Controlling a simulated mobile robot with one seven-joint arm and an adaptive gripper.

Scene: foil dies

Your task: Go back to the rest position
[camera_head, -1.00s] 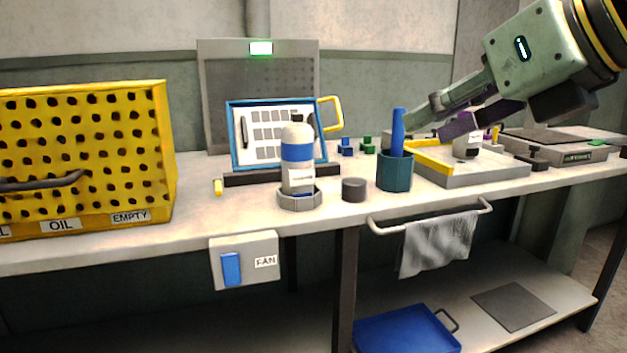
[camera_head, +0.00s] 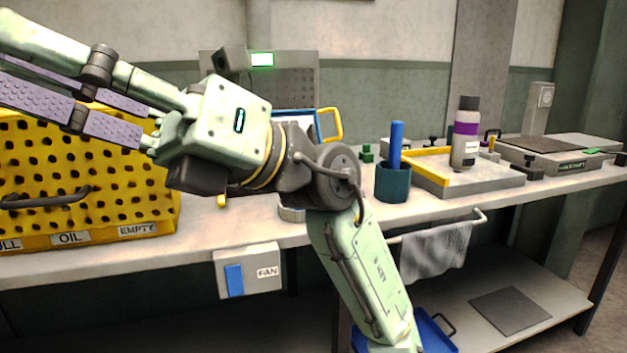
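My gripper (camera_head: 62,92) is at the upper left, in front of the yellow perforated crate, and points left. Its purple-padded fingers are spread apart with nothing seen between them; the tips run to or past the left picture edge. My arm is folded across the middle of the view. A bottle with a purple band and dark cap (camera_head: 466,134) stands upright on the grey tray with a yellow edge (camera_head: 480,180), well apart from my gripper. The blue-banded bottle is hidden behind my arm.
The yellow crate (camera_head: 120,190) lies behind my fingers. A teal cup with a blue stick (camera_head: 393,184) stands just right of my arm. A fan switch box (camera_head: 248,270) hangs on the bench front. A cloth (camera_head: 436,252) hangs on a rail. The bench's right side is clear of my arm.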

